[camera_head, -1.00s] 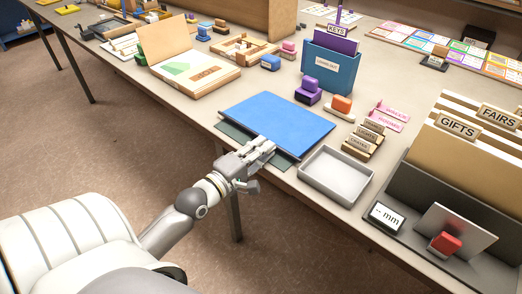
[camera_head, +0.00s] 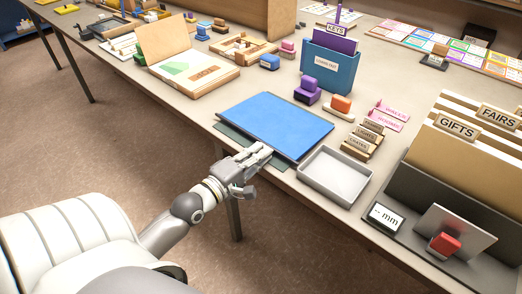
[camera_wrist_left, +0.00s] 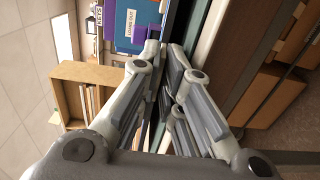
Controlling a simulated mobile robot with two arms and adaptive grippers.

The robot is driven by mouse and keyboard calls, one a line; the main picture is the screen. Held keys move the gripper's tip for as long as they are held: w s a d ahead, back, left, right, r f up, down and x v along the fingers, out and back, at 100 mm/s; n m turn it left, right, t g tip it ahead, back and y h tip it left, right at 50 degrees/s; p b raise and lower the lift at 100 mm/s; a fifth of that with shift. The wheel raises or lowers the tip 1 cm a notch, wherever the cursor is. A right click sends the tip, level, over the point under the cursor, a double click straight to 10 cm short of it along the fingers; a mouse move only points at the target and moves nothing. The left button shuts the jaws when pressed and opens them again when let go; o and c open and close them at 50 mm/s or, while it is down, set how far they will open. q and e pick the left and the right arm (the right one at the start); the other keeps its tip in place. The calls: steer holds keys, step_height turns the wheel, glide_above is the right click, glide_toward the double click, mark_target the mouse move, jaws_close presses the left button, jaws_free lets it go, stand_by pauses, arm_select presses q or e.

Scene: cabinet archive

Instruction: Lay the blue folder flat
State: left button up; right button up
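The blue folder (camera_head: 278,122) lies on a dark green mat (camera_head: 232,132) at the table's near edge. It looks flat or almost flat, with its near right corner close to the grey tray. My left gripper (camera_head: 258,166) is at the near edge of the folder and mat, its upper fingers close to the folder's edge. Its fingers look parted, and I see nothing clearly held between them. In the left wrist view the gripper's fingers (camera_wrist_left: 174,68) point along the table edge, and the folder is mostly hidden. My right gripper is not in view.
An empty grey tray (camera_head: 335,175) stands right of the folder. Purple (camera_head: 307,91) and orange (camera_head: 341,104) blocks and small labelled stands (camera_head: 365,137) are behind it. A blue holder (camera_head: 329,66) stands further back. Floor shows in front of the table.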

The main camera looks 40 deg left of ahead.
arm_select(q)
steer(key=shift+o, duration=1.1)
steer(key=shift+s+a+f, duration=0.1)
steer(key=shift+s+f, duration=0.15)
steer(key=shift+s, duration=0.5)
steer(key=shift+s+a+f, duration=0.1)
steer(key=shift+s+f, duration=0.1)
steer(key=shift+s, duration=0.5)
steer(key=shift+s+a+r+p, duration=0.1)
steer(key=shift+s+r+p, duration=0.1)
steer(key=shift+s, duration=0.55)
steer(key=shift+s+a+r+p, duration=0.1)
steer(key=shift+s+r+p, duration=0.1)
steer(key=shift+s, duration=0.55)
steer(key=shift+s, duration=0.1)
steer(key=s, duration=0.7)
steer(key=shift+a, duration=0.25)
steer(key=shift+s, duration=0.1)
